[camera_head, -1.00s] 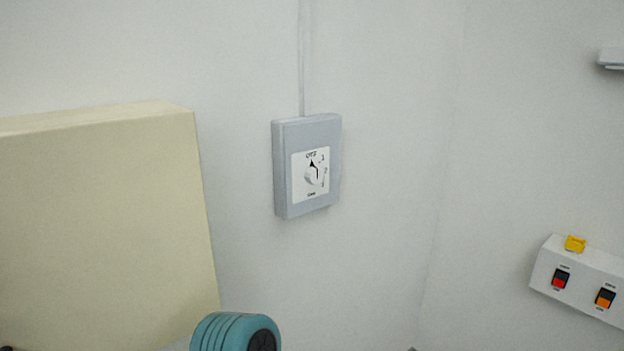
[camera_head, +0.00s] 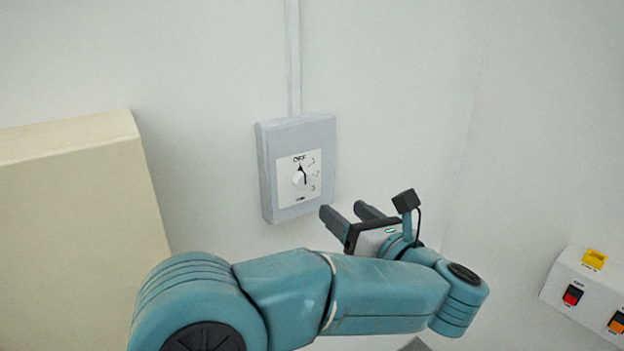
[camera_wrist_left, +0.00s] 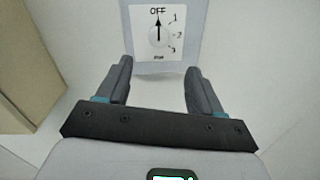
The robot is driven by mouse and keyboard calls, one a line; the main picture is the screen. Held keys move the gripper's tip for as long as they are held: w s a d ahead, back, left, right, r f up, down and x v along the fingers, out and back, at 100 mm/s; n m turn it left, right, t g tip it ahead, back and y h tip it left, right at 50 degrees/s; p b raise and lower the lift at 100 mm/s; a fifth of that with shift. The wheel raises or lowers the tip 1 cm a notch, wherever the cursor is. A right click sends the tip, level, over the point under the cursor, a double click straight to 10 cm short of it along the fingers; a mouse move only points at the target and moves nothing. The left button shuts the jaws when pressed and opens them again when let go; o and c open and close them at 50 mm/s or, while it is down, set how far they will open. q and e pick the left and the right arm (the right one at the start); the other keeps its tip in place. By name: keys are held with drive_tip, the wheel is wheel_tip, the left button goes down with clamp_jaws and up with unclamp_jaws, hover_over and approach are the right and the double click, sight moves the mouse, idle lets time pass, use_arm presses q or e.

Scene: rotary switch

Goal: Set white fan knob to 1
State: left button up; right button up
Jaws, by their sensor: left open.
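The white fan knob (camera_head: 299,178) sits on a white plate marked OFF, 1, 2 and 3, on a grey wall box (camera_head: 266,172). Its black pointer points up at OFF. In the left wrist view the knob (camera_wrist_left: 158,37) is ahead, above and between the fingertips, apart from them. My left gripper (camera_head: 345,208) is open and empty, below and to the right of the knob in the head view. It also shows in the left wrist view (camera_wrist_left: 158,72). My right gripper is not in view.
A cream box (camera_head: 70,225) stands at the left. A white panel (camera_head: 570,290) with a red and an orange switch and a yellow piece (camera_head: 594,258) is at the lower right. A conduit (camera_head: 293,60) runs up from the grey box. The wall around it is bare.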

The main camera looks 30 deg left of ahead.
sight(305, 182)
use_arm(q)
drive_tip(key=p+x, duration=0.4)
drive_tip(key=x, duration=0.8)
drive_tip(key=shift+s+a, duration=0.1)
drive_tip(key=shift+a, duration=0.3)
drive_tip(key=shift+d, duration=0.1)
drive_tip(key=shift+f, duration=0.1)
drive_tip(key=c, duration=1.1)
